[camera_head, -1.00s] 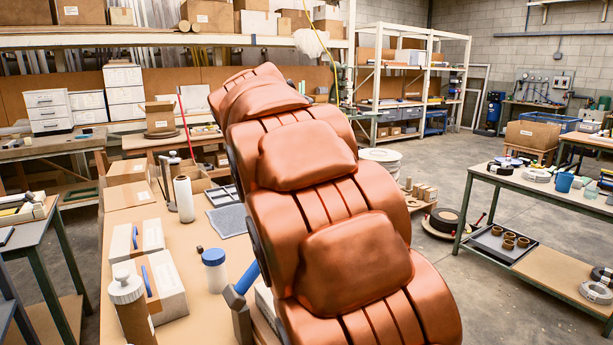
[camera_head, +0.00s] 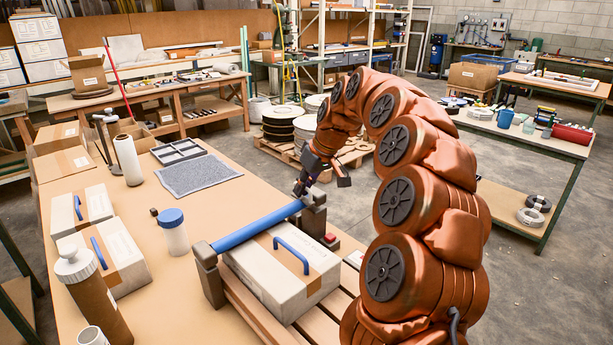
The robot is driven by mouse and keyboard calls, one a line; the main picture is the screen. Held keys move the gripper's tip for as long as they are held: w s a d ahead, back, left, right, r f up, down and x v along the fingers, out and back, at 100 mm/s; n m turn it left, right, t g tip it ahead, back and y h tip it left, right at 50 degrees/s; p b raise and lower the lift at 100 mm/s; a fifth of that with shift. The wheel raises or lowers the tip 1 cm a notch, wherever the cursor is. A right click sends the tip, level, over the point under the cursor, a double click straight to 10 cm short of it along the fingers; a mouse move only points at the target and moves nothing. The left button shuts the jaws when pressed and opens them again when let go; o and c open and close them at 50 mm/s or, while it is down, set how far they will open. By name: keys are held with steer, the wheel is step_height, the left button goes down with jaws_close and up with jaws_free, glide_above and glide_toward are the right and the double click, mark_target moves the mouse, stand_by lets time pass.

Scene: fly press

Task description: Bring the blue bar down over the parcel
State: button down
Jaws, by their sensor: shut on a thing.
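The blue bar (camera_head: 255,226) runs between a dark grey post (camera_head: 208,268) at its left end and another grey post (camera_head: 315,214) at its right end. It passes close along the far-left edge of the parcel (camera_head: 285,290). The parcel is a white and tan box with a blue handle (camera_head: 291,254) on top, resting on wooden slats. My gripper (camera_head: 300,188) is at the bar's right end, shut on it. The fingers are small and dark here, and their exact hold is partly hidden. I cannot tell whether the bar touches the parcel.
Two similar boxes (camera_head: 113,257) with blue handles stand on the left of the bench. A grey mat (camera_head: 197,175) lies behind. My arm arches over the right side.

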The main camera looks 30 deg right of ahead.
steer(key=shift+d+f+y, duration=0.1)
steer(key=shift+f+y, duration=0.2)
steer(key=shift+f, duration=0.55)
steer(key=shift+s+f, duration=0.1)
steer(key=c, duration=1.5)
jaws_free()
steer(key=shift+d, duration=0.1)
steer(key=shift+r, duration=0.25)
steer(key=v, duration=1.1)
steer(key=shift+d+r, duration=0.15)
steer(key=shift+r, duration=0.15)
